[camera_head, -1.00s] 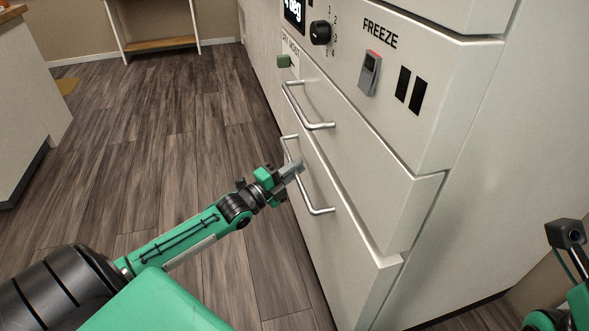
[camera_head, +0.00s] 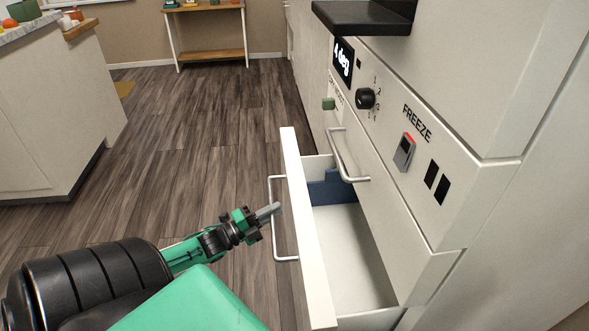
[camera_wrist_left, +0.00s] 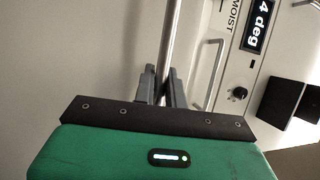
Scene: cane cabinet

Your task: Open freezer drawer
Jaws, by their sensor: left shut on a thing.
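The freezer drawer (camera_head: 306,235) is the lower drawer of the white unit and stands pulled out. Its inside is visible, with a blue divider or item (camera_head: 330,187) toward the far end. Its metal bar handle (camera_head: 283,258) is on the front panel. My left gripper (camera_head: 268,210) is shut on this handle, at the middle of the bar. In the left wrist view, the handle bar (camera_wrist_left: 169,45) runs between the two grey fingers. My right gripper is not in view.
Above is a closed drawer with its own handle (camera_head: 345,160), then a panel with a knob (camera_head: 365,98), a display and a FREEZE switch (camera_head: 404,151). A black ledge (camera_head: 365,15) juts out above. A counter (camera_head: 50,110) stands at left. Wood floor (camera_head: 190,130) between is clear.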

